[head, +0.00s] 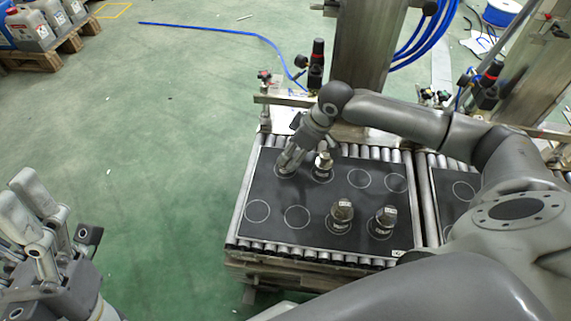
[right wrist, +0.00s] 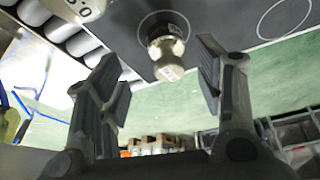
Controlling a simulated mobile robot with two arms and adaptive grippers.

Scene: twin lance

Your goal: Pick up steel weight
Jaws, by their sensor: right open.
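My right gripper (head: 290,160) is open and low over the back-left corner of a black mat (head: 318,190). In the right wrist view, a steel weight (right wrist: 166,52) stands in a white circle on the mat, between and beyond the two open fingertips (right wrist: 163,75). I see no contact with it. In the head view my fingers hide most of that spot. Another steel weight (head: 323,162) stands just right of the gripper. Two more, a middle weight (head: 342,212) and a right weight (head: 385,219), stand in the front row. My left gripper (head: 40,215) is at the lower left, away from the mat; its opening is unclear.
The mat lies on a roller conveyor (head: 236,215) with empty circles on it. A second conveyor (head: 430,205) adjoins at right. A steel column (head: 362,50) and a valve (head: 317,65) stand behind. Green floor (head: 150,130) at left is mostly clear; canisters (head: 35,30) sit on a pallet.

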